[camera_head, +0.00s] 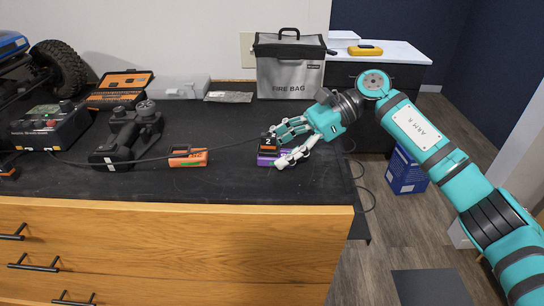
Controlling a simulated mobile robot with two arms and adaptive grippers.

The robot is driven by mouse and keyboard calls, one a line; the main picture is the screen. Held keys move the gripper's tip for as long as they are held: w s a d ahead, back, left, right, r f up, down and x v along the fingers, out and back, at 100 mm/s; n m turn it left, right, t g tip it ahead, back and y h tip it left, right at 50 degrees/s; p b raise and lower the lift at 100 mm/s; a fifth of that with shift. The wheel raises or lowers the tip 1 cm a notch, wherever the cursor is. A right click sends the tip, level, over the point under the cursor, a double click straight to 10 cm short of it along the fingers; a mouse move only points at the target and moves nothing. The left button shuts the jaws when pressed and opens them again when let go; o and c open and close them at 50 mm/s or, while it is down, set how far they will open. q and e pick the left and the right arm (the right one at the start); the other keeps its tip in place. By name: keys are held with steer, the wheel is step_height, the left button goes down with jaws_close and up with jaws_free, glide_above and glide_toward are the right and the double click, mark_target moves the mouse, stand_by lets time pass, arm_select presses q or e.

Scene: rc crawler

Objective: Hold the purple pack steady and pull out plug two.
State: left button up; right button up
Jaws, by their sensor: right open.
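The purple pack (267,160) lies on the black bench mat near its right front part. The plug marked 2 (268,145), black and orange, sits at the top of the pack, and a black cable runs from it to the left. My right gripper (277,147) is open, its pale fingers around or beside the plug and pack; I cannot tell whether they touch. The fingers partly hide the pack. My left gripper is not in view.
An orange pack (187,156) lies to the left under the cable. A black transmitter (130,135), a charger (47,126) and an open orange tool case (120,88) stand further left. A grey fire bag (290,75) stands behind. The mat's front middle is clear.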

steer(key=shift+c, duration=0.3)
steer(key=c, duration=0.7)
